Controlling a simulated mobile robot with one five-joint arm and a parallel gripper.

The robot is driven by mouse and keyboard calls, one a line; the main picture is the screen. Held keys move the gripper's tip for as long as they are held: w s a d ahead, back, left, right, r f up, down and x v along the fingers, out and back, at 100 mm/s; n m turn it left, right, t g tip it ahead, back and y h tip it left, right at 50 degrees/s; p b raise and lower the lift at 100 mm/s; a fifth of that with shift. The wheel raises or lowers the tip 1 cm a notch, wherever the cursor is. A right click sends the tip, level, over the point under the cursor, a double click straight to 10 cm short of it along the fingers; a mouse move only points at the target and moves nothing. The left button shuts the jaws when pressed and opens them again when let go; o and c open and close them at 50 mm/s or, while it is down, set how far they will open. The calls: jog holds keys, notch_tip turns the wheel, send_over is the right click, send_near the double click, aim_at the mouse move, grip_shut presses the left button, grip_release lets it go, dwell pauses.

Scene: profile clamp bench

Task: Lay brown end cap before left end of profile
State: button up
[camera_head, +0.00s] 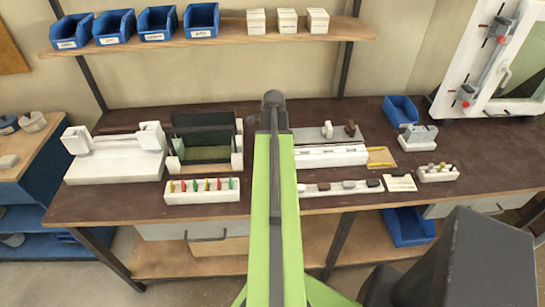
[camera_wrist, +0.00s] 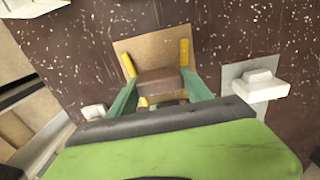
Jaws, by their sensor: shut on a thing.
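In the wrist view the brown end cap (camera_wrist: 160,80) sits between the two green fingers of my gripper (camera_wrist: 160,88), which is shut on it. The cap is over or on a tan plate (camera_wrist: 145,52) with two yellow strips, one on each side; I cannot tell whether it touches the plate. In the head view my arm hides the gripper and the cap. A long white piece (camera_head: 330,156), which looks like the profile or its holder, lies right of my arm; its left end is close to the arm.
A tan plate with yellow strips (camera_head: 381,158) lies at the white piece's right end. A grey plate (camera_head: 312,135) with small parts lies behind. A white rack (camera_head: 202,190) of coloured pegs stands front left. In the wrist view a white block (camera_wrist: 262,85) stands at right.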

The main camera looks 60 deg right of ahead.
jog(key=shift+f, duration=0.1)
dwell(0.5)
jog(key=shift+f+b, duration=0.2)
jog(key=shift+b, duration=0.1)
jog(key=o, duration=1.4)
jog(key=shift+r, duration=0.1)
notch_tip(320, 180, up, 8)
jog(key=p, duration=0.8)
